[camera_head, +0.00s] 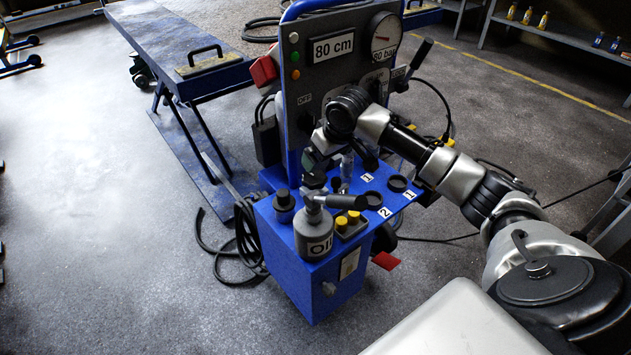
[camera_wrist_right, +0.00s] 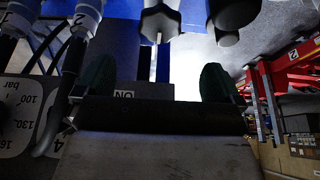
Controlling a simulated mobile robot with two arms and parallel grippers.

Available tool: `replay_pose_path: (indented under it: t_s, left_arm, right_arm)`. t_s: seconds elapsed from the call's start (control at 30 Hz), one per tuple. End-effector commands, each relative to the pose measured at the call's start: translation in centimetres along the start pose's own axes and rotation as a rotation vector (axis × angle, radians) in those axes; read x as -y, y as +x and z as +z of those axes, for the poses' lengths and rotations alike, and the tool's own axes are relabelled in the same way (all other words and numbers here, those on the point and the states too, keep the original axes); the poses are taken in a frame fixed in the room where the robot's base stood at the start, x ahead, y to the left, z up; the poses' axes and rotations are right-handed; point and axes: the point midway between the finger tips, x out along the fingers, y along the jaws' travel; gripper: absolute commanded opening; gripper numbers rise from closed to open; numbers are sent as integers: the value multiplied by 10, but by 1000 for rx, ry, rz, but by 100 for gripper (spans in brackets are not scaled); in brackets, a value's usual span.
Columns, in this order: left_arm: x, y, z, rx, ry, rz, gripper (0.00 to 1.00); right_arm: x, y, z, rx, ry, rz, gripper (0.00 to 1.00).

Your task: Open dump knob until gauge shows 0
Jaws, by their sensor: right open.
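The round pressure gauge (camera_head: 384,28) sits at the upper right of the blue-framed panel. I cannot tell for certain which part is the dump knob. My right gripper (camera_head: 340,155) is in front of the lower panel, above the blue console top. In the right wrist view my open gripper (camera_wrist_right: 156,78) shows two dark green fingertips with a gap between them. Contact is not visible. My left gripper is out of view.
The blue console (camera_head: 285,255) carries an oil bottle (camera_head: 313,228), yellow buttons (camera_head: 348,219) and black round caps (camera_head: 398,184). A black-handled lever (camera_head: 421,54) sticks out at the panel's right. A blue lift platform (camera_head: 160,35) stands behind. Hoses (camera_head: 245,235) lie on the floor left.

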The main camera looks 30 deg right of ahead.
Motion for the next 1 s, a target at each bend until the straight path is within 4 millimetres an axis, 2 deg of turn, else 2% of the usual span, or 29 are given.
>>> replay_pose_path:
  t_s: [0.17,0.4,0.6,0.73,1.0]
  left_arm:
    - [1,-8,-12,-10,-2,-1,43]
    - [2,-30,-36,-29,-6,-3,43]
    - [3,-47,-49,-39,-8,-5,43]
    - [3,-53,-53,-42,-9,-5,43]
    - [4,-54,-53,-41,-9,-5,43]
  right_arm:
    - [0,24,1,2,2,-1,97]
    - [0,70,0,1,2,-1,97]
    - [0,96,0,1,1,0,97]
    - [0,103,0,-1,0,0,97]
    - [0,104,0,-1,-1,1,97]
